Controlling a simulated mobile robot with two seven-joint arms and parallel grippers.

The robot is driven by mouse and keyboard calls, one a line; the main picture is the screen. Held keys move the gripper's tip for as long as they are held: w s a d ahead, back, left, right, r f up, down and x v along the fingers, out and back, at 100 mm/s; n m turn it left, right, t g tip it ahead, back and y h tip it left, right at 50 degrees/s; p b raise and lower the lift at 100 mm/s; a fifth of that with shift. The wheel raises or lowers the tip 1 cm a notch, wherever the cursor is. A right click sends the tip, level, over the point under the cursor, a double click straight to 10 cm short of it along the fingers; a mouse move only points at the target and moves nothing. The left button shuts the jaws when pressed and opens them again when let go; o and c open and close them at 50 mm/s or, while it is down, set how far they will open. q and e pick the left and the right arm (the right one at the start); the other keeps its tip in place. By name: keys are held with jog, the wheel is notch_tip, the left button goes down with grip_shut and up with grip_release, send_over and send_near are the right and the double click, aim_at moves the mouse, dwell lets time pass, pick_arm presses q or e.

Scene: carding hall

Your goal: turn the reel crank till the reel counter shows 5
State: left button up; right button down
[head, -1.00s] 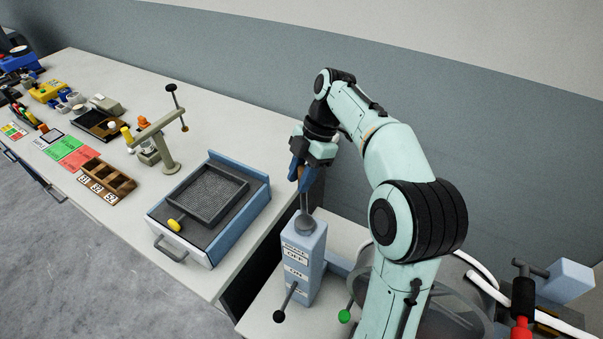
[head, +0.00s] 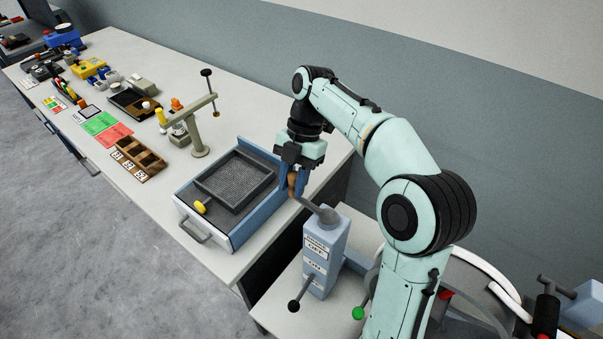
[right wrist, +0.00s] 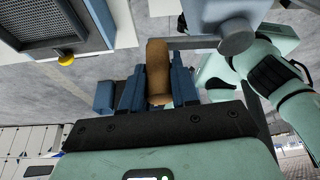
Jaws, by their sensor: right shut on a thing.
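The reel crank sits on top of a blue-grey post (head: 322,262). It has a grey hub (head: 328,215), a thin arm and a brown handle (head: 292,184). My right gripper (head: 292,190) is shut on the handle, up and left of the hub. In the right wrist view the brown handle (right wrist: 158,72) stands between the blue fingers, with the grey hub (right wrist: 236,36) to its right. White labels show on the post's front; I cannot make out a counter number. My left gripper is not in view.
A grey mesh tray (head: 236,181) in a blue-sided drawer unit lies just left of the crank. A black-knobbed lever (head: 294,306) and a green knob (head: 358,313) stand near the post's base. A beige stand (head: 197,140) and several small items fill the bench further left.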

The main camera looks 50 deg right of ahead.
jog(key=shift+s+a+n+g, duration=0.2)
jog(key=shift+a+n+g, duration=0.3)
jog(key=shift+a+n, duration=0.45)
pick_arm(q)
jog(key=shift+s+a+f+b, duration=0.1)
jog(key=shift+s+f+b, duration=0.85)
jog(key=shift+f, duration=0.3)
pick_arm(e)
jog(key=s+a+n+g+h, duration=0.2)
jog(key=s+a+n, duration=0.4)
jog(key=s+n, duration=0.1)
jog(key=shift+n, duration=0.35)
jog(key=shift+a, duration=0.1)
